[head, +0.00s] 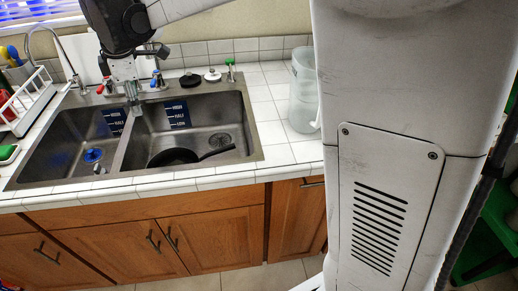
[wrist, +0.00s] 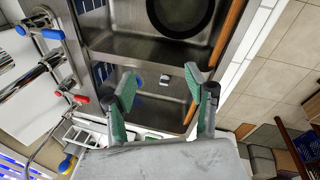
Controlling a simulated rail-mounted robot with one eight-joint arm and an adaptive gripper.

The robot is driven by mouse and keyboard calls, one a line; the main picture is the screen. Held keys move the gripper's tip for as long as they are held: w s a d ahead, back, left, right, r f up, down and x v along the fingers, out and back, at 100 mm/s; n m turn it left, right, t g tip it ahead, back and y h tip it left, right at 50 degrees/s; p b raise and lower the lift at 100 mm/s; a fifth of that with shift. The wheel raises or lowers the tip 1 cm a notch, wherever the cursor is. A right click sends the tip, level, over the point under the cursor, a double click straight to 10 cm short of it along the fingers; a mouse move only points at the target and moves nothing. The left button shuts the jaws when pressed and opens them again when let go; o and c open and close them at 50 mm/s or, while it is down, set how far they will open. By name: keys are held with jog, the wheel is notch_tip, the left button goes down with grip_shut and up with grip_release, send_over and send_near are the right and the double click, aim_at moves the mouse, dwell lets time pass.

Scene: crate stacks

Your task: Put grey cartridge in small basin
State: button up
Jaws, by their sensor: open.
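The small basin (head: 62,140) is the left half of the steel sink; it also shows in the wrist view (wrist: 165,114). A small grey piece that looks like the grey cartridge (head: 99,170) lies on its floor, near the blue drain piece (head: 93,155). In the wrist view the cartridge (wrist: 164,84) appears between my fingertips in the picture, well below them. My gripper (head: 134,106) is open and empty, its green-padded fingers spread apart in the wrist view (wrist: 160,84). It hangs above the sink near the divider.
The large basin (head: 215,115) on the right holds a black pan (head: 174,157). Taps (head: 157,80) with red and blue handles stand behind the sink. A clear pitcher (head: 303,95) stands on the tiled counter to the right, and a white dish rack (head: 25,105) at the left.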

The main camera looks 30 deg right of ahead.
jog(key=s+d+r+m+t, duration=0.1)
jog(key=s+d+r+m, duration=0.3)
jog(key=s+d, duration=0.45)
jog(key=s+d+f+m+t, duration=0.2)
jog(key=s+d+f+m, duration=0.1)
jog(key=s+d+m, duration=0.4)
jog(key=s+d+f+m+t, duration=0.1)
jog(key=s+d+f+m, duration=0.2)
jog(key=s+d+m, duration=0.4)
jog(key=s, duration=0.6)
jog(key=shift+f+t+h, duration=0.4)
